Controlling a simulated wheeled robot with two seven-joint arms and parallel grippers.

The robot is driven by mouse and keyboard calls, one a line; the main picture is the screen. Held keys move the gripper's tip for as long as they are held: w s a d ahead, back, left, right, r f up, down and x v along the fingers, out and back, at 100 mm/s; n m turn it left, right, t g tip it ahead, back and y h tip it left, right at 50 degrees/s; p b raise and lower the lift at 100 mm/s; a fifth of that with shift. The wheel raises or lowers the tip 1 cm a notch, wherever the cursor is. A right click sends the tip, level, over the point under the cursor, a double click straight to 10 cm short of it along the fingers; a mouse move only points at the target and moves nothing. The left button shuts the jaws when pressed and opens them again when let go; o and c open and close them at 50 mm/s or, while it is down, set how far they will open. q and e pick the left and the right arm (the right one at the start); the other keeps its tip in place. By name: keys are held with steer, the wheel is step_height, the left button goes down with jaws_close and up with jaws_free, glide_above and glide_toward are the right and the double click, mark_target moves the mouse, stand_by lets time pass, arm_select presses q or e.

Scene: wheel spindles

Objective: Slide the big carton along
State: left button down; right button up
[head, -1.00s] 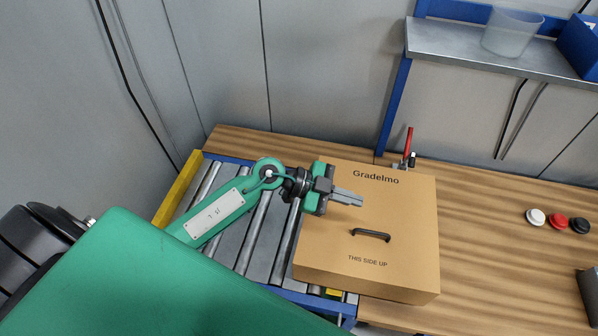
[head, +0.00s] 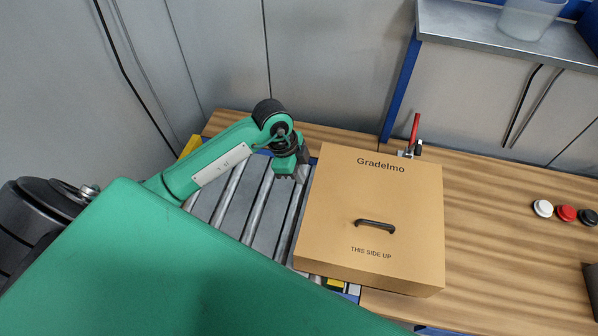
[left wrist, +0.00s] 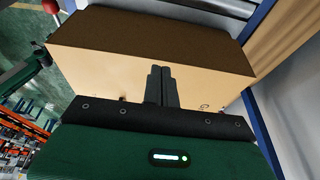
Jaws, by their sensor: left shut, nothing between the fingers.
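The big carton (head: 335,215) is a brown box marked "Gradelmo" and "THIS SIDE UP", with a black handle (head: 375,226) on top. It sits upright, its left part by the rollers and its right part over the wooden bench. My left gripper (head: 300,178) is beside the carton's left side, near its back left corner, pointing down. In the left wrist view its shut fingers (left wrist: 161,84) show in front of the carton (left wrist: 100,70), with nothing between them. I cannot tell if they touch it. My right gripper is not in view.
The roller conveyor (head: 230,200) lies left of the carton. A red-handled clamp (head: 414,135) stands behind it on the bench (head: 490,220). White, red and black buttons (head: 566,213) are at the right. A metal shelf (head: 500,45) with a clear bin (head: 530,18) hangs behind.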

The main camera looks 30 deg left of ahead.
arm_select(q)
step_height(320, 180, down, 12)
steer(key=b, duration=1)
steer(key=shift+w+d+r+p, duration=0.1)
steer(key=shift+w+d+p, duration=0.15)
steer(key=shift+d, duration=0.5)
steer(key=shift+w+d+p, duration=0.15)
steer(key=shift+d+p, duration=0.1)
steer(key=shift+d, duration=0.5)
steer(key=shift+w+d+r+p, duration=0.1)
steer(key=shift+w+d+p, duration=0.15)
steer(key=shift+d, duration=0.5)
steer(key=shift+w+d+f+p, duration=0.1)
steer(key=shift+w+d+p, duration=0.15)
steer(key=shift+d, duration=0.95)
steer(key=shift+w+d+r+p, duration=0.1)
steer(key=shift+w+d, duration=0.2)
steer(key=shift+d, duration=0.9)
steer(key=shift+w+d+f+p, duration=0.1)
steer(key=shift+w+d+p, duration=0.15)
steer(key=shift+d, duration=0.95)
